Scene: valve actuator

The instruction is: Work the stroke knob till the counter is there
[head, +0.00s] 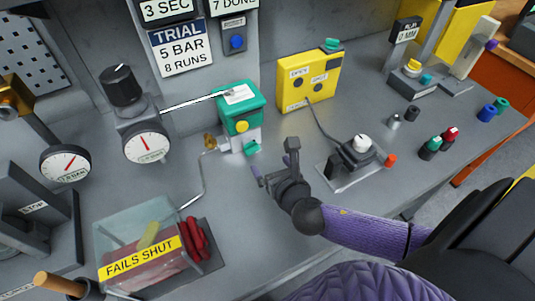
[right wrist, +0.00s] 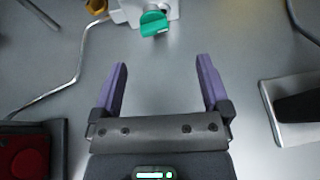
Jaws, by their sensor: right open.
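No knob in view carries a readable stroke label. A white knob (head: 361,142) sits on a black block on a metal plate, right of my right gripper. A yellow knob (head: 413,66) sits on a grey box at the back right, near a small display (head: 406,30) that seems to read "RUN 0 MM". My right gripper (head: 274,163) is open and empty above the bench. In the right wrist view its two purple fingers (right wrist: 162,76) are spread, with bare bench between them and a teal handle (right wrist: 154,23) beyond. My left gripper is out of view.
A green-topped valve unit (head: 240,108) with the teal handle stands behind the gripper. A yellow box (head: 308,77) stands behind. A "FAILS SHUT" case (head: 140,258) is front left. Loose coloured caps (head: 440,143) lie at right. A sign (head: 180,47) reads "TRIAL 5 BAR 8 RUNS".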

